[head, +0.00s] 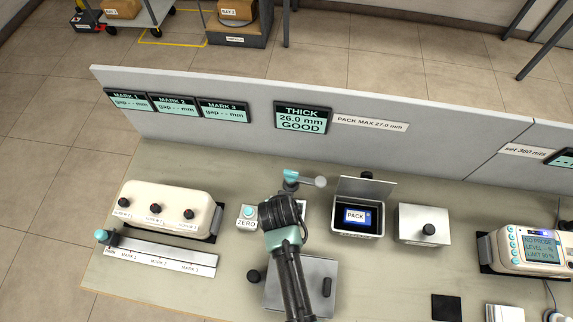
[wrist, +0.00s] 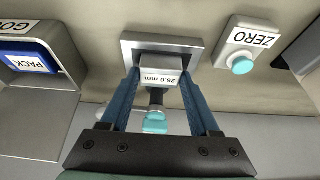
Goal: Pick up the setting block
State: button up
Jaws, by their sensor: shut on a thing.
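The setting block (wrist: 163,77) is a small grey block with a white "26.0 mm" label, seen in the wrist view. My gripper (wrist: 163,88) has its two blue fingers on either side of it and is shut on it. The block is over a square metal plate (wrist: 130,48); I cannot tell whether it touches the plate. In the head view my arm hides the block and my fingertips. A teal-ended part (wrist: 155,123) shows between the fingers, and a teal and grey gauge part (head: 291,180) stands just behind my wrist.
The ZERO button box (head: 247,216) is close to the left of my wrist. An open bin with a PACK pad (head: 355,216) and a lidded grey box (head: 424,225) stand to the right. The THICK display (head: 303,118) reads 26.0 mm GOOD. A cream console (head: 165,208) is at left.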

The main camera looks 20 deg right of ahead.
grip_shut()
